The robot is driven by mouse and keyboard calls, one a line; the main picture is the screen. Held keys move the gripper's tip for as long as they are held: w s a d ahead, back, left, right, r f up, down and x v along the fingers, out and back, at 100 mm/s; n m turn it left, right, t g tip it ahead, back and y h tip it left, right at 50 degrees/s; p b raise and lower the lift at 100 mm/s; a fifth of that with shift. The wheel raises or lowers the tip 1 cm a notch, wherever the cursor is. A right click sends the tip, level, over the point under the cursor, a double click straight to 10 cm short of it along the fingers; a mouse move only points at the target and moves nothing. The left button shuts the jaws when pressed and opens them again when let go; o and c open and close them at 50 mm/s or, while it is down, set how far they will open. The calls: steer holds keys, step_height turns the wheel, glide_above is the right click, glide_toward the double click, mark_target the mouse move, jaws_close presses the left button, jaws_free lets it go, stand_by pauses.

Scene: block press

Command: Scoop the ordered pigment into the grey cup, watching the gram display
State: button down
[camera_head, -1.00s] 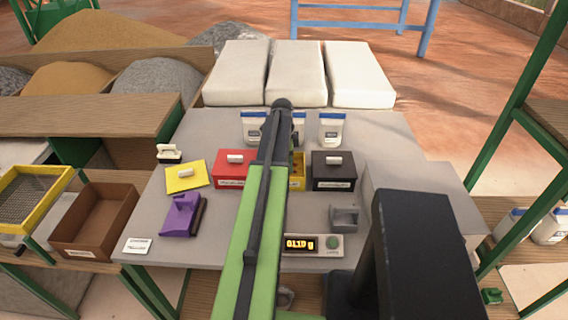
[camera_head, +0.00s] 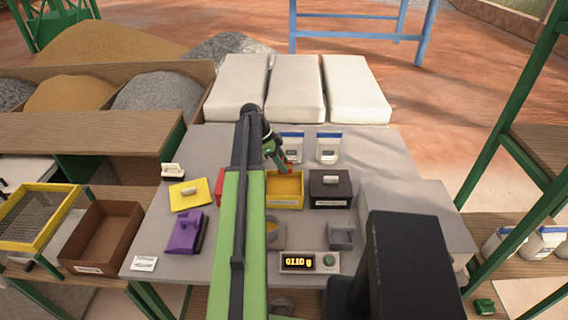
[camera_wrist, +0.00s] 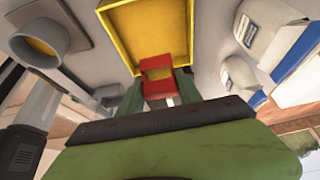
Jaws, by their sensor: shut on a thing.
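My gripper (camera_head: 277,158) is shut on a red scoop (camera_wrist: 157,77), at the back edge of the open yellow box (camera_head: 284,203). In the wrist view the scoop overlaps this box (camera_wrist: 185,30); I cannot tell whether it holds pigment. Yellow pigment (camera_head: 285,186) lies in the box. The grey cup (camera_head: 272,231) is partly behind my arm in the head view; the wrist view shows yellow pigment inside the cup (camera_wrist: 38,40). The gram display (camera_head: 296,262) appears to read 01.10 g. The yellow lid (camera_head: 183,201) lies to the left.
A black lidded box (camera_head: 330,201) stands right of the yellow one; a red box (camera_head: 218,187) is mostly behind my arm. White jars (camera_head: 328,148) stand behind.

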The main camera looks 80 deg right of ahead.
steer(key=shift+w+r+p, duration=0.2)
steer(key=shift+r+p, duration=0.6)
steer(key=shift+r, duration=0.25)
steer(key=shift+w+r+p, duration=0.15)
steer(key=shift+r+p, duration=0.6)
steer(key=shift+r, duration=0.3)
step_height(320, 180, down, 2)
steer(key=shift+f+b, duration=0.2)
steer(key=shift+b, duration=1)
steer(key=shift+r, duration=0.15)
steer(key=shift+s+r, duration=0.1)
